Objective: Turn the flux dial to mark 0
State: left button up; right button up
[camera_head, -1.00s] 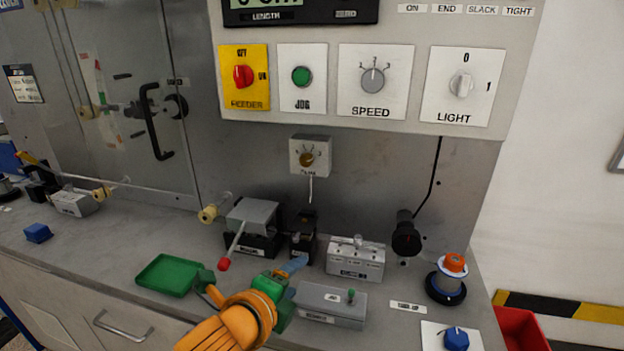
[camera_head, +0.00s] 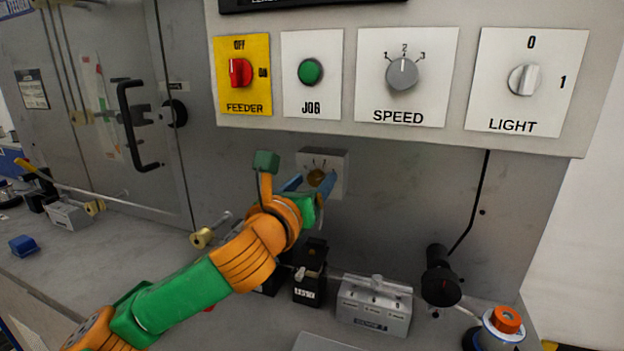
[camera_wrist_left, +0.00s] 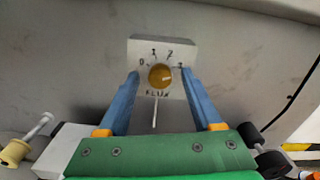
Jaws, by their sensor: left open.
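The flux dial is a round brass knob (camera_head: 317,177) on a small pale box (camera_head: 338,160) fixed to the grey wall under the main panel. In the left wrist view the knob (camera_wrist_left: 160,76) sits near the middle, with the marks 0, 1, 2 and 3 in an arc around its top; I cannot make out its pointer. My left gripper (camera_head: 310,185) is open, its blue fingers reaching toward the box. In the wrist view the gripper's fingertips (camera_wrist_left: 160,74) appear on either side of the knob, with gaps between. My right gripper is not in view.
Above hangs the panel with the FEEDER switch (camera_head: 240,72), JOG button (camera_head: 310,71), SPEED dial (camera_head: 402,74) and LIGHT switch (camera_head: 524,80). Below on the bench stand a grey switch box (camera_head: 374,306), a black device (camera_head: 309,272) and a yellow roller (camera_head: 203,238).

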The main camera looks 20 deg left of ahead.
pick_arm(q)
jog(key=shift+w, duration=0.15)
jog(key=shift+c, duration=1.3)
jog(key=shift+s, duration=0.2)
grip_shut()
